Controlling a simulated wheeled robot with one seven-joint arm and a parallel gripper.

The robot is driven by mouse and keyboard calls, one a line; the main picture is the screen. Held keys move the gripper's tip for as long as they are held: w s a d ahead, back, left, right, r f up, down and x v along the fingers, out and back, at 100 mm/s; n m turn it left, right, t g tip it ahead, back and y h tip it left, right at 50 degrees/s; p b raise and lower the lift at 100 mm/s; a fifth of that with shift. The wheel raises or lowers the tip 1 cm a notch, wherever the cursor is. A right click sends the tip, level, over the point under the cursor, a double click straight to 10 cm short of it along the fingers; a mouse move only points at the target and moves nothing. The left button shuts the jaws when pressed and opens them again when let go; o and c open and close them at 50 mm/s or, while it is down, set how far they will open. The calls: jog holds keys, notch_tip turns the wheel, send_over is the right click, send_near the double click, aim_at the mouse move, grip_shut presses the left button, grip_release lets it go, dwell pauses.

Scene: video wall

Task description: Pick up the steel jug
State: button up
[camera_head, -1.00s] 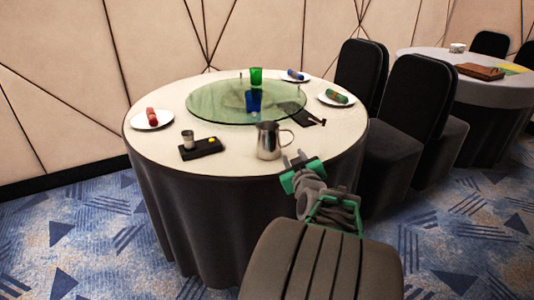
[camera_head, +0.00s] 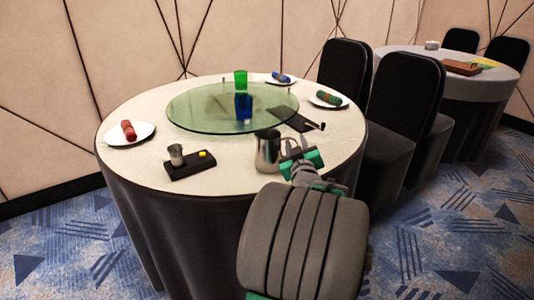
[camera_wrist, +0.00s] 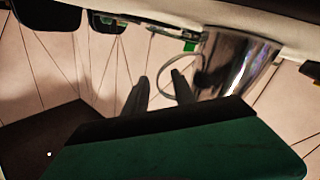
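The steel jug (camera_head: 267,153) stands upright near the front edge of the round table, a shiny silver vessel. It also shows in the wrist view (camera_wrist: 238,62), upside down in the picture, with its looped handle toward my fingers. My gripper (camera_head: 292,146) is at the jug's right, on the handle side. In the wrist view my gripper's two fingers (camera_wrist: 158,82) are apart, with the handle's outer curve appearing between their tips. Whether they touch the handle cannot be told. In the head view my gripper partly hides the handle.
The white-topped round table (camera_head: 130,168) bears a glass turntable (camera_head: 195,113) with green and blue glasses. A black tray (camera_head: 190,166) with a small metal cup lies left of the jug. A dark item (camera_head: 295,119) lies behind it. Black chairs (camera_head: 400,110) stand at right.

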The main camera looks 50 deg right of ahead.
jog(key=x, duration=0.3)
jog(key=shift+w+d, duration=0.15)
jog(key=shift+d, duration=0.05)
grip_shut()
dwell(1.2)
